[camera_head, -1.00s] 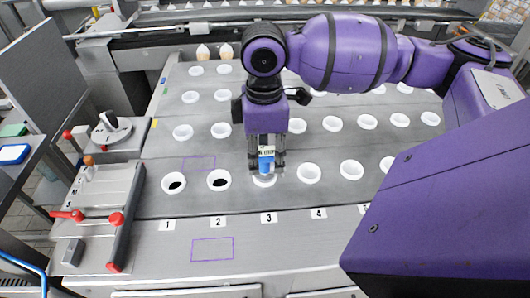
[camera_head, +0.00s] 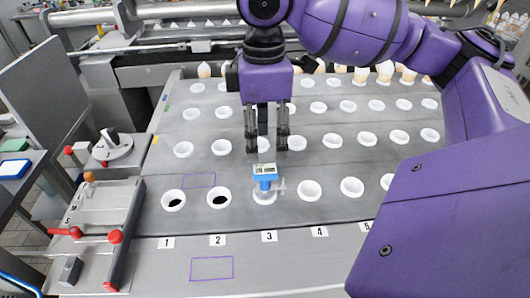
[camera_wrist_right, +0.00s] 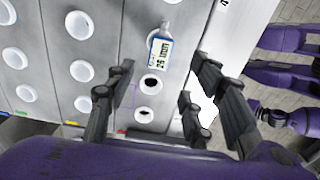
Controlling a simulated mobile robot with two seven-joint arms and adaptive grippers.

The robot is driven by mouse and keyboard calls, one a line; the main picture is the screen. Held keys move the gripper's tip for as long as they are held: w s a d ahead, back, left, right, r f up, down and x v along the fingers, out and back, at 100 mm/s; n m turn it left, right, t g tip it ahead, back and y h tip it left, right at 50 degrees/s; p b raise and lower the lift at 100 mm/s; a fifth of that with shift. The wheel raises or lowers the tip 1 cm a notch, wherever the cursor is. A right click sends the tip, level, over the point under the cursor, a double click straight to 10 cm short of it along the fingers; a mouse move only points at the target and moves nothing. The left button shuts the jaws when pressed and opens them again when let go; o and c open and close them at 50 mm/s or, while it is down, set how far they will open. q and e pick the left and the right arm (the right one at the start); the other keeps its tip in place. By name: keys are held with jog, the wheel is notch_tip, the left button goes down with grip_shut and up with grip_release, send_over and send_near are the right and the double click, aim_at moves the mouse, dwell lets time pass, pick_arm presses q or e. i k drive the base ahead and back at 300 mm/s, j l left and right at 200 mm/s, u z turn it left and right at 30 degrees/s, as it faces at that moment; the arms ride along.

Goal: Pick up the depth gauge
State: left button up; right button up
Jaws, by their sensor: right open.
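The depth gauge (camera_head: 265,172) is a small blue device with a display on top and a metal part at its side. It stands upright at the white cup above label 3, in the front row. Its display (camera_wrist_right: 161,52) also shows in the right wrist view, ahead of the fingers. My right gripper (camera_head: 267,148) points down, open and empty. In the head view its fingertips show above and apart from the gauge; the exact height gap is hard to tell. My left gripper is not in view.
Rows of white cups cover the grey table. The two cups (camera_head: 173,199) (camera_head: 219,197) above labels 1 and 2 have dark holes. A fixture with red knobs (camera_head: 115,237) stands at the left. A purple outlined rectangle (camera_head: 212,268) marks bare surface in front.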

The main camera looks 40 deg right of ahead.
aim_at(270, 188)
jog(key=k+j, duration=0.8)
jog(key=k, duration=0.05)
